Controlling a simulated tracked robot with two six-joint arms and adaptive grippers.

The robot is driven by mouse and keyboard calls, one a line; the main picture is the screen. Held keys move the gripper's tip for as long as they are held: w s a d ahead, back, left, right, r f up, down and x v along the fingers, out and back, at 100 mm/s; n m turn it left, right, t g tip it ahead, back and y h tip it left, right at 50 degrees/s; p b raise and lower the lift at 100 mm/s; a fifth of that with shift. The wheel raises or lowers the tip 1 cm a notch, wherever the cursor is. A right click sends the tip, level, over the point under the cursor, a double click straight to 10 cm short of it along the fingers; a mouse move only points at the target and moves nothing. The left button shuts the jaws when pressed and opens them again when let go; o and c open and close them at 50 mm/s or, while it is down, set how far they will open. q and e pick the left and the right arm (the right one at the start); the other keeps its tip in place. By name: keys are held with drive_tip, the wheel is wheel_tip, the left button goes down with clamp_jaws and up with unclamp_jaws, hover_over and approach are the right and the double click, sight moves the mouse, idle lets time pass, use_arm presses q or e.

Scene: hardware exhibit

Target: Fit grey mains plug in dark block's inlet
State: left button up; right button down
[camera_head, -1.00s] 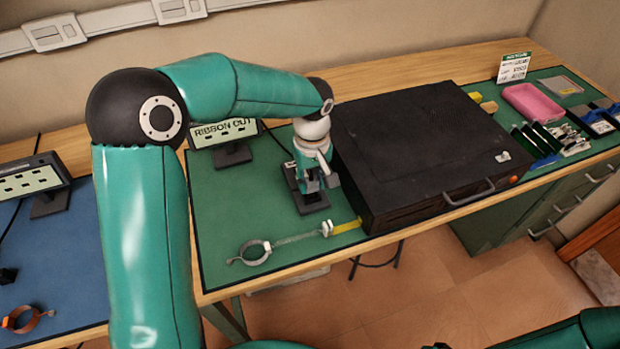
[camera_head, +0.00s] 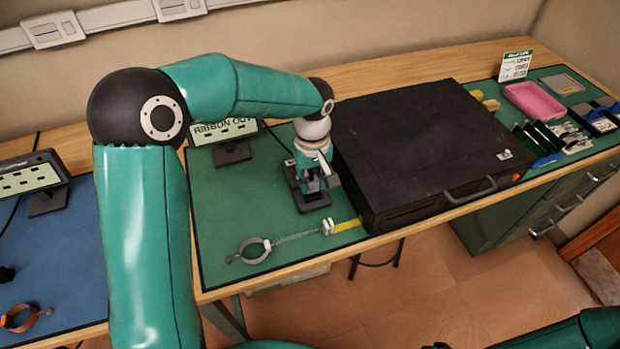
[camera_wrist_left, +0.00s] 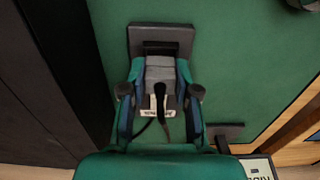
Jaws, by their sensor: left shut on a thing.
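The grey mains plug (camera_wrist_left: 160,70) is between the fingers of my left gripper (camera_head: 312,182), which is shut on it. The gripper also shows in the left wrist view (camera_wrist_left: 160,82). A black cord and a white label show behind the plug. The dark block (camera_wrist_left: 138,40) lies on the green mat; it also shows in the head view (camera_head: 318,203), partly behind the gripper. The plug's front end points at the dark opening in the block and is lined up with it. I cannot tell how deep it sits. My right gripper is not in view.
A large black case (camera_head: 400,140) with a handle stands close to the right of the gripper. A sign reading RIBBON OUT (camera_head: 225,130) stands behind left. A metal ring clamp (camera_head: 254,250) lies in front on the mat (camera_head: 230,200). A pink tray (camera_head: 533,101) is far right.

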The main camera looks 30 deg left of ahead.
use_arm(q)
drive_tip(key=shift+f+b, duration=0.75)
drive_tip(key=shift+f, duration=0.2)
idle(0.3)
drive_tip(key=o, duration=0.9)
drive_tip(key=shift+o, duration=0.2)
drive_tip(key=o, duration=0.3)
drive_tip(key=shift+r+p, duration=0.45)
drive_tip(key=shift+r, duration=0.2)
idle(0.4)
drive_tip(key=shift+r+p, duration=2.1)
drive_tip(key=shift+r, duration=0.9)
